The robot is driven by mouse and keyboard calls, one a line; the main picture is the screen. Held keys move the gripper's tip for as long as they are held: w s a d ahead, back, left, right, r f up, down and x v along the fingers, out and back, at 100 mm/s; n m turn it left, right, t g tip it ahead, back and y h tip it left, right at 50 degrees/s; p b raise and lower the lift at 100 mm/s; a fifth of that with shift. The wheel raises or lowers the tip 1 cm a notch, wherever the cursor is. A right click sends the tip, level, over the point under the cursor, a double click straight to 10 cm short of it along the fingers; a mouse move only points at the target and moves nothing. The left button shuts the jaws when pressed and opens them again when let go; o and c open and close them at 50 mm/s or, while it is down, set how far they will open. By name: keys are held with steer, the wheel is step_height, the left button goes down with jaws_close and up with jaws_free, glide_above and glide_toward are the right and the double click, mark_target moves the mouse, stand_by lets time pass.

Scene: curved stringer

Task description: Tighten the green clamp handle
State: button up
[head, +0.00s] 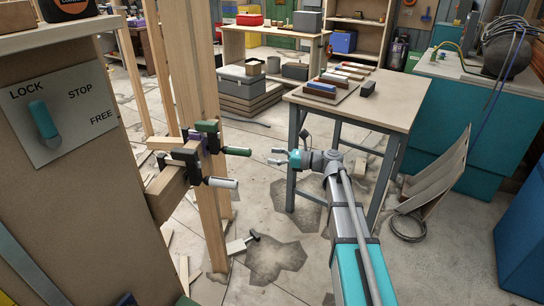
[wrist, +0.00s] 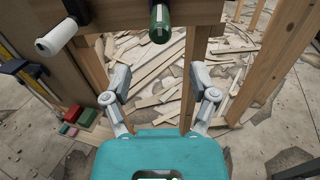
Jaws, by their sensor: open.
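The green clamp (head: 207,128) is fixed on a wooden beam left of centre in the head view. Its green handle (head: 238,151) points right, toward my gripper. My gripper (head: 274,156) is open and empty, a short gap to the right of the handle. In the wrist view the green handle (wrist: 160,24) shows end-on at the top, beyond and above the spread fingers of my gripper (wrist: 160,84), not between them. A black clamp with a white handle (head: 222,183) sits in front; the white handle also shows in the wrist view (wrist: 56,38).
A purple clamp (head: 188,133) sits close by the green one. Upright wooden posts (head: 186,60) stand behind the clamps. A panel with a LOCK/STOP/FREE lever (head: 43,120) is at left. A workbench (head: 380,98) stands behind my arm. Scrap wood litters the floor (wrist: 150,70).

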steer(key=shift+d, duration=0.1)
steer(key=shift+v, duration=1.4)
steer(key=shift+s, duration=0.1)
steer(key=s+a+f+n+g+h, duration=0.1)
steer(key=s+f+n+g+h, duration=0.2)
steer(key=s+f+n+h, duration=0.65)
steer(key=s+d+f+n+g+h, duration=0.2)
steer(key=s+d+f+n+h, duration=0.65)
steer(key=s+n, duration=0.3)
step_height(320, 180, up, 13)
steer(key=p, duration=1.4)
steer(key=shift+s+d+r+y, duration=0.25)
steer(key=shift+s+d+y, duration=0.1)
steer(key=shift+s, duration=0.15)
